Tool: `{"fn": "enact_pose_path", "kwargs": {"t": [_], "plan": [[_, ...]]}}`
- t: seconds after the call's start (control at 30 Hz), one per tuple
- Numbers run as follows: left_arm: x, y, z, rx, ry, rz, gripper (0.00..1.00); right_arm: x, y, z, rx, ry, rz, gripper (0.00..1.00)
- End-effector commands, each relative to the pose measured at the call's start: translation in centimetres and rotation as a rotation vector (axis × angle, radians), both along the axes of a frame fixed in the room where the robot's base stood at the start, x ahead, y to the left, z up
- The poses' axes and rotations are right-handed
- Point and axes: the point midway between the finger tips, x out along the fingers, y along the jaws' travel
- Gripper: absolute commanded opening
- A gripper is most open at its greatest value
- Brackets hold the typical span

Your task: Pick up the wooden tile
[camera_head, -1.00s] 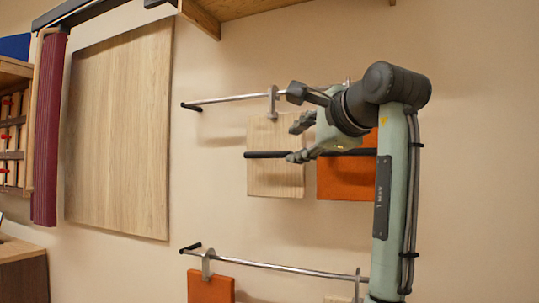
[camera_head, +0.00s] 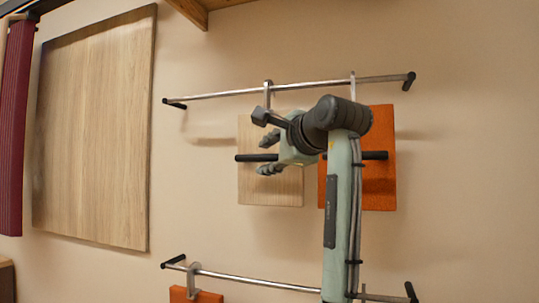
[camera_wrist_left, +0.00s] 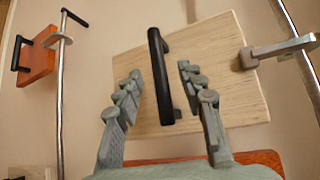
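The wooden tile (camera_head: 256,190) is a pale square panel hanging by a metal hook from the upper rail, with a black bar handle (camera_head: 250,158) across its front. In the left wrist view the tile (camera_wrist_left: 225,90) fills the middle, and its black handle (camera_wrist_left: 157,75) stands between my fingers. My left gripper (camera_head: 268,154) is open in front of the tile, one finger above and one below the handle. In the left wrist view the fingers of the gripper (camera_wrist_left: 160,75) show gaps to the handle on both sides. My right gripper is not in view.
An orange tile (camera_head: 382,185) hangs close on the right, partly behind my arm. The upper rail (camera_head: 220,94) runs above both tiles. A lower rail (camera_head: 260,283) carries another orange tile (camera_head: 195,296). A large wooden panel (camera_head: 95,130) is on the wall at left.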

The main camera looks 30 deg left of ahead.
Motion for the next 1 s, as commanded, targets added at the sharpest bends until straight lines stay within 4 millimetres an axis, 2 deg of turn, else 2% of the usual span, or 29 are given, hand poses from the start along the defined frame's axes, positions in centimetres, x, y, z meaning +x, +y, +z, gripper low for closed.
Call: {"fn": "enact_pose_path", "kwargs": {"t": [0.13, 0.43, 0.73, 1.0], "plan": [[0.9, 1.6, -0.3, -0.001, 0.001, 0.001, 0.39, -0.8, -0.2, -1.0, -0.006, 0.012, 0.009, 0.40], [1.2, 2.0, -0.4, 0.001, -0.001, -0.001, 0.38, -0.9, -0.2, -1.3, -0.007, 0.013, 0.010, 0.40], [1.2, 1.9, -0.4, 0.000, -0.001, 0.000, 0.01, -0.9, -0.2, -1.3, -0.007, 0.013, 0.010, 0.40], [1.2, 1.9, -0.4, -0.001, -0.001, -0.001, 0.00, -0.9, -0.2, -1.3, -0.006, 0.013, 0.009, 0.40]]}}
